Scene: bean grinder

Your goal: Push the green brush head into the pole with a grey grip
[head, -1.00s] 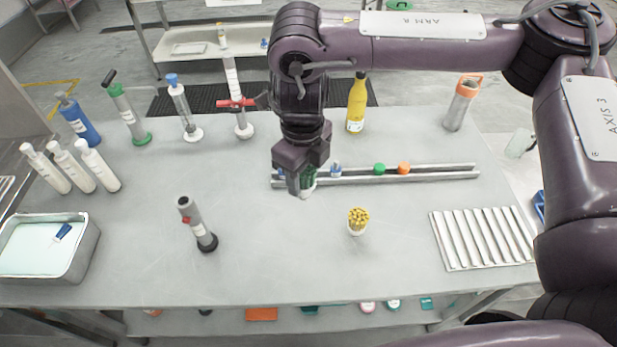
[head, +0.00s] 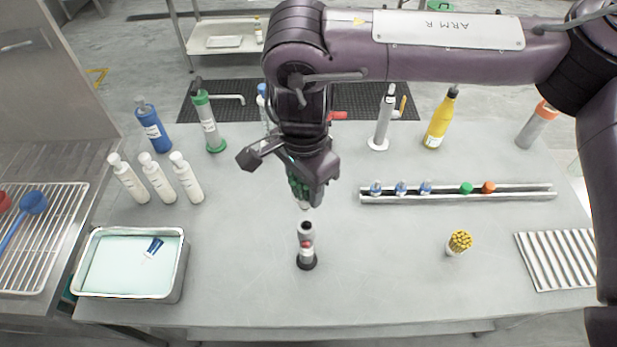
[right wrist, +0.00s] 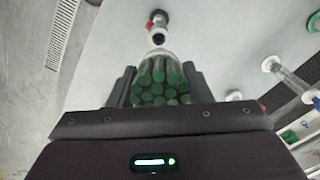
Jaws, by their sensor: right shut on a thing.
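The green brush head (right wrist: 158,82) is a bundle of green bristles with a pale neck. My right gripper (head: 303,190) is shut on it, with one finger on each side in the right wrist view (right wrist: 157,88). In the head view the green brush head (head: 298,188) is partly hidden by the gripper. The pole with a grey grip (head: 306,250) stands upright on the table on a black foot, with a dark opening at its top. The brush head is just above the pole top, apparently apart from it; the pole (right wrist: 157,22) also shows in the right wrist view. My left gripper is out of view.
A metal tray of pale liquid (head: 180,285) is at the front left. Several white bottles (head: 155,180) stand behind it. A rail (head: 455,198) with small coloured caps and a cup of yellow sticks (head: 459,243) are to the right. The table around the pole is clear.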

